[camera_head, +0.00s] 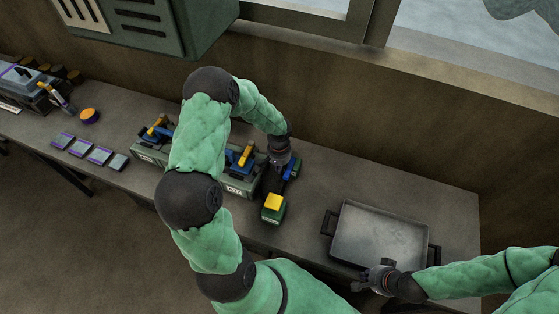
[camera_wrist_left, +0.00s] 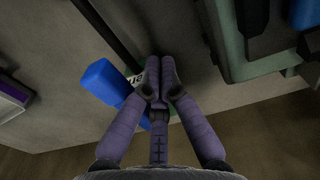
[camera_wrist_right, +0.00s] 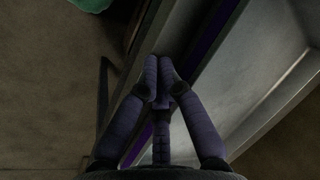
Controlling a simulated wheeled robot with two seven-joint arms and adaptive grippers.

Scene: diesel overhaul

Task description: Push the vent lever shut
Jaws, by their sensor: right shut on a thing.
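A blue lever-like part (camera_head: 292,168) stands just right of my left gripper (camera_head: 279,163) at the back of the bench. I cannot tell for sure that it is the vent lever. In the left wrist view a blue block (camera_wrist_left: 100,83) lies just left of my left fingertips (camera_wrist_left: 158,85). Those fingers are together with nothing seen between them, and whether they touch the blue block is unclear. My right gripper (camera_head: 368,281) is shut at the front edge of the grey tray (camera_head: 345,255). Its fingertips (camera_wrist_right: 157,85) hide the contact.
A green box with a yellow top (camera_head: 273,203) stands in front of the left gripper. Green units with blue and orange parts (camera_head: 240,183) stand left of it, partly behind my left arm. Several small flat blocks (camera_head: 82,147) lie farther left. The wall closes off the back.

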